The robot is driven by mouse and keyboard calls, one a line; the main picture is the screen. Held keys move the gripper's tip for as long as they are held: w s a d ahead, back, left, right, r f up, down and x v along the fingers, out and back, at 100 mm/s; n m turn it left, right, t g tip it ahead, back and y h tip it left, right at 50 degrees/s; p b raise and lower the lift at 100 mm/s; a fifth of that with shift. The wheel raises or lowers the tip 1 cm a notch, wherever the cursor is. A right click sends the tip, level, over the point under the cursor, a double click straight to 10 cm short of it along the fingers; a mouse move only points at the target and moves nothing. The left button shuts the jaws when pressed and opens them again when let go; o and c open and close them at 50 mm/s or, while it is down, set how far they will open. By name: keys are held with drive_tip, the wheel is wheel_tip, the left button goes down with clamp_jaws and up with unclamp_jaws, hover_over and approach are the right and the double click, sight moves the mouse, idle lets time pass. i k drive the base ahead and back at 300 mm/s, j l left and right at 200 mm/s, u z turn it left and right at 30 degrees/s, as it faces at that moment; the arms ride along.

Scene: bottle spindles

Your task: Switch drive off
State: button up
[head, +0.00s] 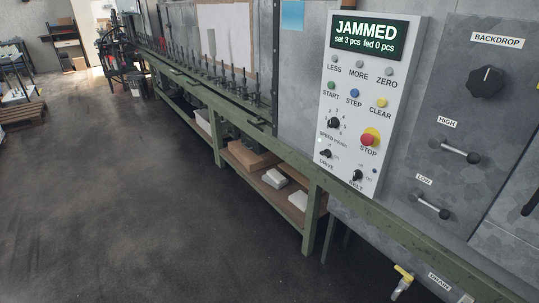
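The white control panel (346,112) stands upright at the right of the head view. Its display (367,38) reads "JAMMED, set 3 pcs fed 0 pcs". The black drive knob (326,154) is low on the panel's left side, above the label "DRIVE"; its exact setting is too small to tell. To its right is a similar black belt knob (357,175). A speed knob (334,122) sits above the drive knob, and a red stop button (368,139) on yellow is to the upper right. My gripper is not in view.
A green rail (380,215) runs below the panel, along a bench with a line of spindles (215,72). Boxes lie on the lower shelf (287,191). A backdrop knob (486,82), bar handles (460,152) and a yellow drain valve (403,279) are at right.

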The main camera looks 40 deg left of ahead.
sight(327, 153)
drive_tip(key=u, duration=1)
drive_tip(key=i+j, duration=0.25)
drive_tip(key=i, duration=0.15)
drive_tip(key=i+j+u, duration=0.1)
drive_tip(key=i+j, duration=0.4)
drive_tip(key=i, duration=0.35)
drive_tip(key=j+u, duration=0.05)
